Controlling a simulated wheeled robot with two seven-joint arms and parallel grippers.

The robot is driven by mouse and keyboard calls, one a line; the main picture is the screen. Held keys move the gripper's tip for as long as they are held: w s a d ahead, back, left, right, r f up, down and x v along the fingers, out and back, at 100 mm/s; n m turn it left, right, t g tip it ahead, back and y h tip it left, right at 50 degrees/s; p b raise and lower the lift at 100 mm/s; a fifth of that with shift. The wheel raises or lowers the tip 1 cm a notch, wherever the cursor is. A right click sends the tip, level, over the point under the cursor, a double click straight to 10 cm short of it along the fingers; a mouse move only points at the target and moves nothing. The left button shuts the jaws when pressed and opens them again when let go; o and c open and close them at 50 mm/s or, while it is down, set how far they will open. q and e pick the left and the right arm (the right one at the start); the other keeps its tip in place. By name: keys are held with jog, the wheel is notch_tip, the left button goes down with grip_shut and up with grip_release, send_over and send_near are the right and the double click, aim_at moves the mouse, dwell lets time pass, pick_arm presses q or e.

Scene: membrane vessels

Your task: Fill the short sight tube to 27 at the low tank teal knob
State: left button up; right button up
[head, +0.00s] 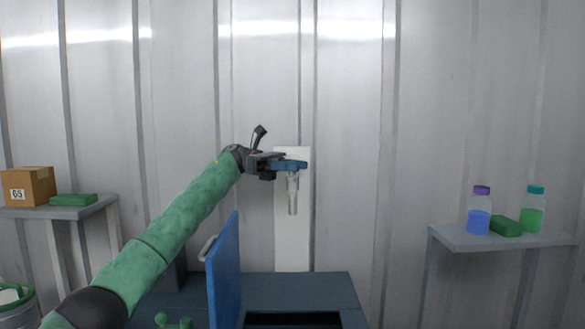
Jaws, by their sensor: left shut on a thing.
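A short clear tube (293,198) hangs upright in front of a pale upright panel (292,245) on the back wall. A blue handle-like piece (292,165) lies across the top of the tube. My left gripper (277,166) is at this blue piece, just left of the tube top, and is shut on it; its fingertips are partly hidden. Any scale marks or level in the tube are too small to read. I cannot make out a tank with a teal knob. My right gripper is not in view.
A raised blue panel (225,272) with a grey handle stands on a dark cabinet (285,289) with a dark opening. A right shelf (490,239) holds a purple-capped bottle (479,212), a teal-capped bottle (532,211) and a green block (505,226). A cardboard box (28,187) stands left.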

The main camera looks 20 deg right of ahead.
pick_arm(q)
jog(key=shift+r, duration=0.15)
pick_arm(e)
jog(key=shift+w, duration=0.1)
pick_arm(q)
jog(key=o, duration=1)
jog(key=shift+c, duration=0.2)
jog(key=b+v, duration=0.1)
jog(key=v, duration=0.7)
jog(key=shift+b, duration=0.3)
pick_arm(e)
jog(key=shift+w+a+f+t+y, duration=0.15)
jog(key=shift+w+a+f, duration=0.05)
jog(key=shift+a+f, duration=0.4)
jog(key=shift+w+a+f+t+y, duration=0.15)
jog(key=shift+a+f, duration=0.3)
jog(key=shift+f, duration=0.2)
pick_arm(q)
jog(key=shift+w+d, duration=0.1)
jog(key=shift+d, duration=0.05)
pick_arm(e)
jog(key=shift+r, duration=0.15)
